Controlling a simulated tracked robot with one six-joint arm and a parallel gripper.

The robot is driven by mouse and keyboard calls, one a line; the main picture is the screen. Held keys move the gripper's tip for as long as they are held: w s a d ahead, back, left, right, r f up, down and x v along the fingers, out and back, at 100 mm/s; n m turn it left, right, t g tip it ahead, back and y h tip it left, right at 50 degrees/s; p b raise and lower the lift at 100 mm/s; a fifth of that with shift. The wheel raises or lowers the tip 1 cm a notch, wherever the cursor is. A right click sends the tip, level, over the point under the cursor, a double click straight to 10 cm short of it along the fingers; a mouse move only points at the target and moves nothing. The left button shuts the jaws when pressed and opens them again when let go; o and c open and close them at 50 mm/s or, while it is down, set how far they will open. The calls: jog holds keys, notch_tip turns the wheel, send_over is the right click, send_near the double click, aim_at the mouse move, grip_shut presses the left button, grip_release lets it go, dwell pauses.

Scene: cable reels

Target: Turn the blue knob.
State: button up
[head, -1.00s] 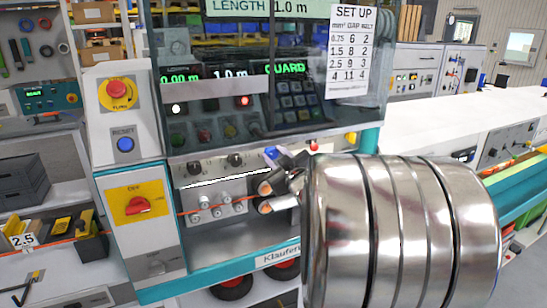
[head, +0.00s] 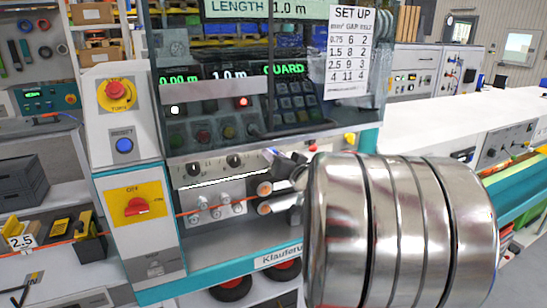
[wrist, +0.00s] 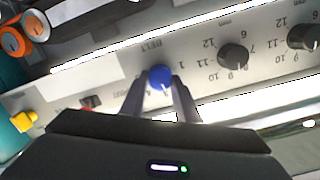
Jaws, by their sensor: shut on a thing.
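The blue knob (wrist: 159,77) is in the middle of the wrist view, on a pale panel under the label BELT. A small white mark on it points down in that view. My gripper (wrist: 161,84) has one finger on each side of the knob and is shut on it. In the head view my gripper (head: 280,157) is at the right end of the machine's knob row, and the knob is mostly hidden there by the fingers.
Two black knobs (wrist: 234,56) (wrist: 303,37) sit along the same panel. Orange-ended rollers (wrist: 13,40) are at the wrist view's upper left. A clear guard (head: 262,80) hangs above the panel in the head view. A red switch (head: 136,206) is to the left.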

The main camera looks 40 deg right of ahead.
jog(key=shift+f+m, duration=0.4)
jog(key=shift+m, duration=0.7)
jog(key=o, duration=0.8)
jog(key=shift+c, duration=0.2)
jog(key=shift+o, duration=1.4)
jog(key=shift+r, duration=0.25)
jog(key=shift+s, duration=0.1)
jog(key=f+v, duration=0.1)
jog(key=v, duration=1.2)
jog(key=shift+s+r, duration=0.3)
jog(key=shift+r, duration=0.15)
